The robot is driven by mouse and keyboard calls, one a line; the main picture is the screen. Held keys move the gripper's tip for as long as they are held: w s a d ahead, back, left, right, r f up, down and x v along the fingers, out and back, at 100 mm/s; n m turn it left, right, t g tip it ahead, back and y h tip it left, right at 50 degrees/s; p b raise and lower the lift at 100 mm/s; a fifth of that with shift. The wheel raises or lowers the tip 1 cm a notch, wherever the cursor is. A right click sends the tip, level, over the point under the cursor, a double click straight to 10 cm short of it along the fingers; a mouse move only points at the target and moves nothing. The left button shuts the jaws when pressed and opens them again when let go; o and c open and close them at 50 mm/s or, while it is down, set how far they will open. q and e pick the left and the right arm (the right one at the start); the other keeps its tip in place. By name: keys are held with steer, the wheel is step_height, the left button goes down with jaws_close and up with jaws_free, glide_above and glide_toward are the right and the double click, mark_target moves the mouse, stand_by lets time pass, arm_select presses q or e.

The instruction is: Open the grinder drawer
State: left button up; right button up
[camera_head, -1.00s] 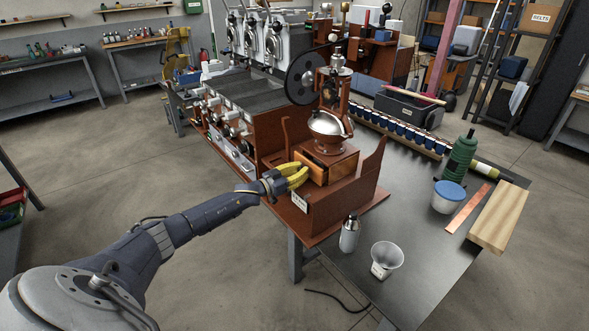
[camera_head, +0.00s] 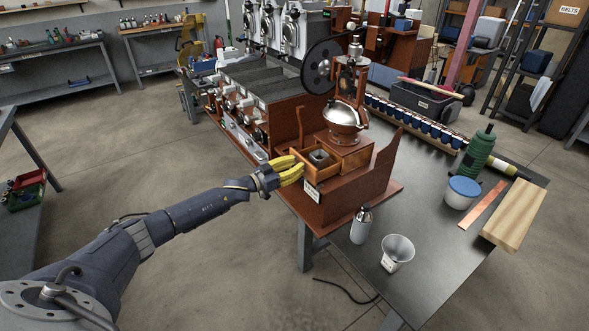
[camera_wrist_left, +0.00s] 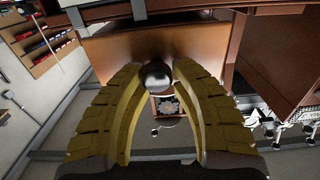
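The grinder (camera_head: 345,115) has a round silver hopper and a dark flywheel on a wooden base. Its wooden drawer (camera_head: 303,172) stands out from the base toward the left, its inside visible with a small dark grey item in it. My left gripper (camera_head: 290,170), with yellow fingers, is at the drawer's front. In the left wrist view the fingers (camera_wrist_left: 157,80) close around the dark round drawer knob (camera_wrist_left: 156,74), against the brown drawer front (camera_wrist_left: 140,45). My right gripper is not in view.
A wooden tray wall (camera_head: 350,195) surrounds the grinder base. A silver bottle (camera_head: 361,225) and a clear cup (camera_head: 397,252) stand on the dark table to the right. The roaster (camera_head: 262,100) stands behind. Open floor lies to the left.

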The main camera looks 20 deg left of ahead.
arm_select(q)
steer(key=o, duration=0.5)
steer(key=shift+s+f, duration=0.1)
steer(key=shift+f, duration=0.2)
steer(key=shift+s+f, duration=0.1)
steer(key=v, duration=1.1)
steer(key=shift+s+a, duration=0.25)
steer(key=shift+s, duration=0.1)
